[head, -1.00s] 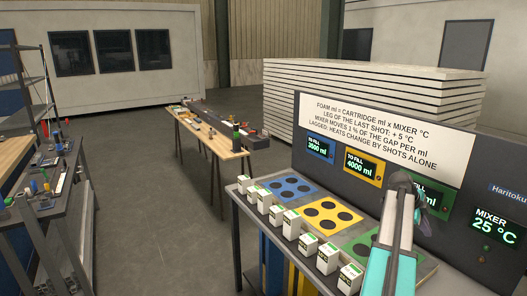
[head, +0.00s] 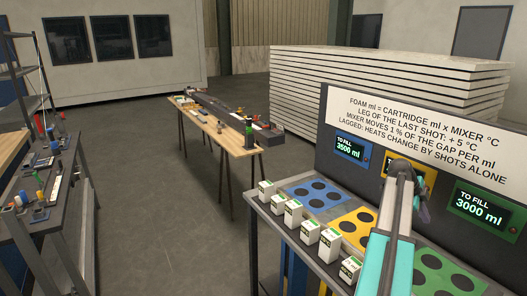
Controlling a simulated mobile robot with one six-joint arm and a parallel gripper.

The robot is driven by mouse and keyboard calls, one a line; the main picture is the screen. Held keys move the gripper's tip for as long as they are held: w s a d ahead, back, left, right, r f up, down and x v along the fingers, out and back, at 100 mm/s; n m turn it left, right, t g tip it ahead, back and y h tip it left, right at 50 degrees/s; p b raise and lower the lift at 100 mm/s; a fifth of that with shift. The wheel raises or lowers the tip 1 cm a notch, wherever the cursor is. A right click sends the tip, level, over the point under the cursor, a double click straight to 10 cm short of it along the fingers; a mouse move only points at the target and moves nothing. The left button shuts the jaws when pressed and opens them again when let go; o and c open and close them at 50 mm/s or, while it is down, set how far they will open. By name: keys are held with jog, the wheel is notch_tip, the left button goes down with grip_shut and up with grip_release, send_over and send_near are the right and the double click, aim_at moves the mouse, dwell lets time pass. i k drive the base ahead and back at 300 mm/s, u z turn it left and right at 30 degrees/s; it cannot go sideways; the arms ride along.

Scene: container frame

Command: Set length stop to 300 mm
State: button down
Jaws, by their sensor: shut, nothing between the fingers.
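A wooden-topped table (head: 240,149) stands in the middle distance with a long dark rail or machine (head: 222,112) along its far side. Small dark and red parts and a green-and-black upright piece sit near its right end. I cannot tell which part is the length stop, and no scale or 300 mm mark is readable. My gripper (head: 424,209) shows small and dark at the end of my arm, at right, in front of the foam panel. It is shut and empty, well away from the wooden table.
Close at right, a bench (head: 263,205) carries white cartridge boxes and blue, yellow and green hole plates, with a display panel (head: 345,108) behind. A dark workbench (head: 80,210) and shelf stand at left. Stacked white panels (head: 390,75) are behind. Grey floor lies open between.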

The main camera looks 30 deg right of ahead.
aim_at(42, 202)
jog(key=i, duration=1.95)
jog(key=u, duration=0.15)
jog(key=k, duration=0.15)
jog(key=u, duration=2.75)
